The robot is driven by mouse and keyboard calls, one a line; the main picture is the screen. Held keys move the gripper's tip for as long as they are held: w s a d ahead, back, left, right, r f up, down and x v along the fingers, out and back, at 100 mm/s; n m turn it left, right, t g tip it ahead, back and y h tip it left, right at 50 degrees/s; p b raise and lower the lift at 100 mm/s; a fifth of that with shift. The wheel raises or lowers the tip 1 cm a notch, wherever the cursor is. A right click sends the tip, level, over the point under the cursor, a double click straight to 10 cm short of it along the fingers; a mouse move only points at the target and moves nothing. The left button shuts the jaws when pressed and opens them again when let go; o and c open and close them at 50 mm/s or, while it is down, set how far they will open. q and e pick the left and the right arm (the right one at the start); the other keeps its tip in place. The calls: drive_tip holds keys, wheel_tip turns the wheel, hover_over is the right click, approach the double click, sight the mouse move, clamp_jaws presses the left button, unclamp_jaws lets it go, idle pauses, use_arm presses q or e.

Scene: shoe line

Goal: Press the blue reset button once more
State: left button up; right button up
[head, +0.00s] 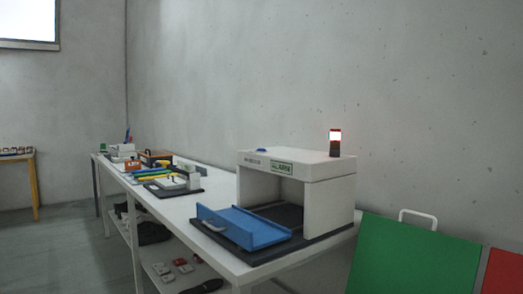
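The blue reset button (261,150) looks like a small low blue dome on the top front edge of a white box-shaped machine (328,200). The machine stands at the near end of a long white table. A small sign with green (282,168) is on its front face, to the right of the button; its lettering is too small to read surely. A lamp (335,142) on top glows white with red parts. A blue panel with a handle (243,228) lies in front of the machine's opening. Neither of my grippers is in view.
The white table (190,208) runs back to the left, with several tools and boxes (150,165) on it. A lower shelf (165,283) holds small red and grey items. A green panel (412,255) and a red one (503,275) stand at the right. Floor is clear at left.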

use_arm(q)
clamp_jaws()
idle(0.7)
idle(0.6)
